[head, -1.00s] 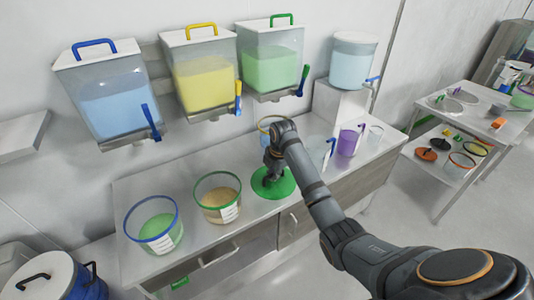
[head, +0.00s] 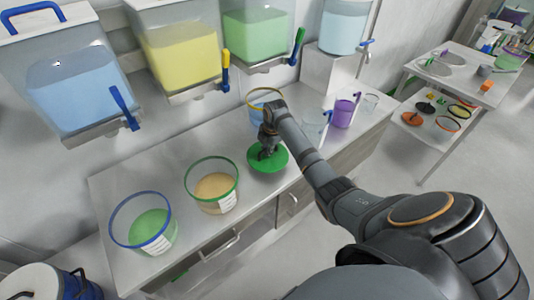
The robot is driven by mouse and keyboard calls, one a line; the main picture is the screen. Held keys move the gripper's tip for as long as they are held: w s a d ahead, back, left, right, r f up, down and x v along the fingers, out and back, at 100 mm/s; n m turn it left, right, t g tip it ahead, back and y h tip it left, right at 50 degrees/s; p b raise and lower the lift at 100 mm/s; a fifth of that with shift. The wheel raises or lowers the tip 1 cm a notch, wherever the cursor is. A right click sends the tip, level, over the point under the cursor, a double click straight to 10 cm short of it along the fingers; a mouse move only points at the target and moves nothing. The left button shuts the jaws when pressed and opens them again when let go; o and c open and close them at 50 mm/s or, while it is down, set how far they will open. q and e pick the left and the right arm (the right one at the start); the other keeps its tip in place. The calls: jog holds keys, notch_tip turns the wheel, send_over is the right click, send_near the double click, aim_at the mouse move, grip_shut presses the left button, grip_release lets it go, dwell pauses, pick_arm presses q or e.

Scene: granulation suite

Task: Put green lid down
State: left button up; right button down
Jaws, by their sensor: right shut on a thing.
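The green lid (head: 281,160) is a flat round disc with a handle at its middle, at the counter's front part, right of the green-rimmed tub. My right gripper (head: 267,151) is over its middle and shut on it. The fingers hide most of the handle. I cannot tell whether the lid touches the counter or is slightly above it. The green-rimmed tub (head: 212,185) stands open with beige powder inside. My left gripper is not in view.
A blue-rimmed tub (head: 145,225) with green content stands at left. Behind my right gripper is a yellow-and-blue-rimmed container (head: 262,98). Dispensers (head: 180,48) hang above. The counter (head: 130,178) is bare behind the tubs.

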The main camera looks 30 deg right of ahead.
aim_at(271, 160)
jog(key=shift+s+f, duration=0.15)
jog(key=shift+f, duration=1.3)
jog(key=c, duration=1.5)
grip_release()
jog(key=shift+o, duration=0.6)
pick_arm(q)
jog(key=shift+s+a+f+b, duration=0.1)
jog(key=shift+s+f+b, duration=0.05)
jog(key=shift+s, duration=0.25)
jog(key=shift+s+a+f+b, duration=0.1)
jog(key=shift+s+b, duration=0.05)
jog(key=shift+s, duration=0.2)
pick_arm(e)
notch_tip(271, 160, up, 12)
jog(key=s, duration=0.2)
jog(key=shift+s, duration=0.15)
